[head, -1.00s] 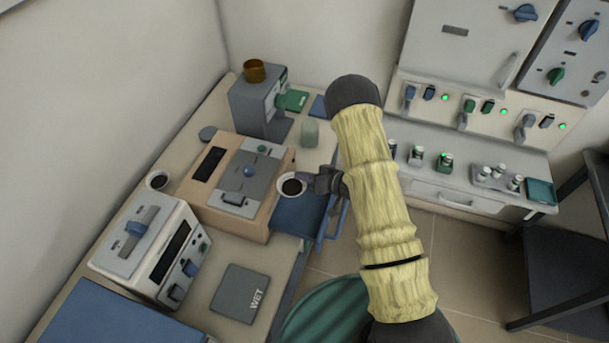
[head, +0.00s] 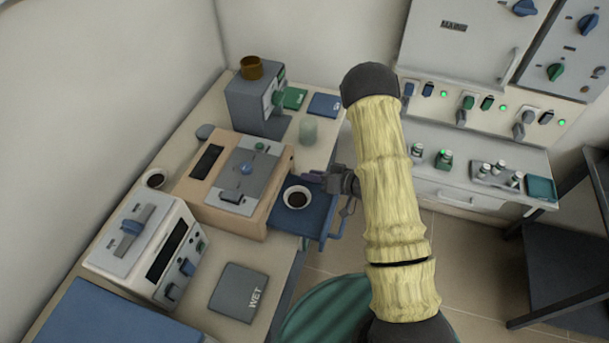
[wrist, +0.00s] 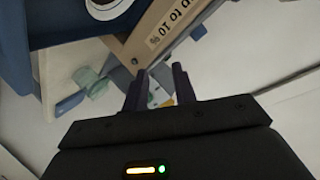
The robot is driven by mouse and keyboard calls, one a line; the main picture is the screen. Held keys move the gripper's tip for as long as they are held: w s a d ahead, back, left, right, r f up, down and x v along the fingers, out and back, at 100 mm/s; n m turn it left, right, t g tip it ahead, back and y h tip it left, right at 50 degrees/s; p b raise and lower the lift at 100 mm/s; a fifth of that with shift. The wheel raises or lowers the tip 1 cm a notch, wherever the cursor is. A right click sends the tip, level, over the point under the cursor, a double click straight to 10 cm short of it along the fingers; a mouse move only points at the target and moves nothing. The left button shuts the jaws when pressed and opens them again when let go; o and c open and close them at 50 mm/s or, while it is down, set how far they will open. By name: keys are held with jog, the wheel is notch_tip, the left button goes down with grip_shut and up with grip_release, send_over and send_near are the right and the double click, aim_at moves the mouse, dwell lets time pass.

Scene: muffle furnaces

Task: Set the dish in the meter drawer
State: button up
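The white dish (head: 297,197) with dark contents sits upright in the open blue drawer (head: 318,221) of the beige and grey meter (head: 247,172). In the wrist view the dish (wrist: 108,8) is cut off by the top edge, with the blue drawer (wrist: 60,28) around it. My gripper (head: 316,177) is beside the dish, at the drawer's far right side, apart from the dish. In the wrist view its two dark fingers (wrist: 160,80) stand apart with nothing between them.
A second dish (head: 154,179) stands at the left by the wall. A white meter (head: 147,247) and a grey WET mat (head: 238,292) are in front. A pale green jar (head: 308,131) stands behind the drawer. Furnaces with several small jars are at the right.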

jog(key=b+v, duration=0.2)
jog(key=v, duration=0.6)
jog(key=shift+w, duration=0.1)
